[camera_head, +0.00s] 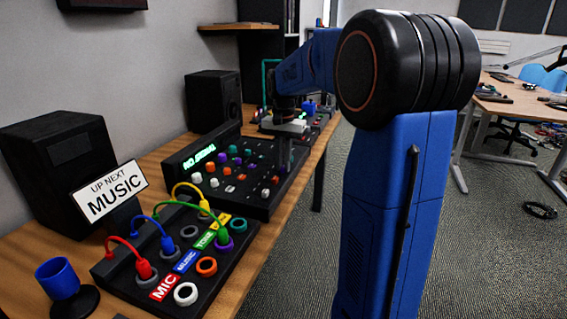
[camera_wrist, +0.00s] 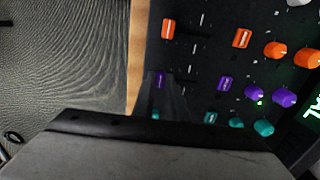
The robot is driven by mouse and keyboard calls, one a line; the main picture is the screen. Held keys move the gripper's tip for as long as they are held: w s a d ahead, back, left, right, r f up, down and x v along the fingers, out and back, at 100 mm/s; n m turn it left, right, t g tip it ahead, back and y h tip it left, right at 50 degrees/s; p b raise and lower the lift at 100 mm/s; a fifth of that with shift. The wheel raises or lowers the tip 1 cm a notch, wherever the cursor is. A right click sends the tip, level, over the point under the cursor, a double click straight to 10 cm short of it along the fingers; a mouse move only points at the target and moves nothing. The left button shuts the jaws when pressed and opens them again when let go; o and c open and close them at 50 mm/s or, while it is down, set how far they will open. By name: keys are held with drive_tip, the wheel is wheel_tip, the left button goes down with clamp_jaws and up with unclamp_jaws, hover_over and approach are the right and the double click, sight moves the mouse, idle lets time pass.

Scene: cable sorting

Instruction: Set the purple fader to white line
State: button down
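The black mixer panel (camera_head: 262,204) stands on the wooden desk. In the wrist view, two purple faders show on it, one near the panel's edge (camera_wrist: 160,79) and one farther right (camera_wrist: 225,83). Short white lines (camera_wrist: 195,54) mark the panel between the fader columns. My gripper (camera_head: 285,165) points down over the panel's right side in the head view. In the wrist view, its dark fingers (camera_wrist: 170,92) reach to beside the edge-side purple fader. I cannot tell whether they touch it or how far apart they are.
Orange faders (camera_wrist: 242,37), teal faders (camera_wrist: 211,117) and purple knobs (camera_wrist: 284,98) sit close by. The cable patch box (camera_head: 120,272) with colored plugs, a blue cup (camera_head: 57,278) and black speakers (camera_head: 213,100) share the desk. Open floor lies right of the desk.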

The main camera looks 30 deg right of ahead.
sight(271, 170)
drive_tip(key=shift+w, duration=0.1)
drive_tip(key=w+a, duration=0.2)
drive_tip(key=w, duration=0.1)
drive_tip(key=shift+w+a, duration=0.2)
drive_tip(key=shift+a, duration=0.2)
drive_tip(key=c, duration=1.8)
unclamp_jaws()
drive_tip(key=shift+o, duration=0.2)
wheel_tip(271, 170, up, 17)
drive_tip(key=shift+r, duration=0.2)
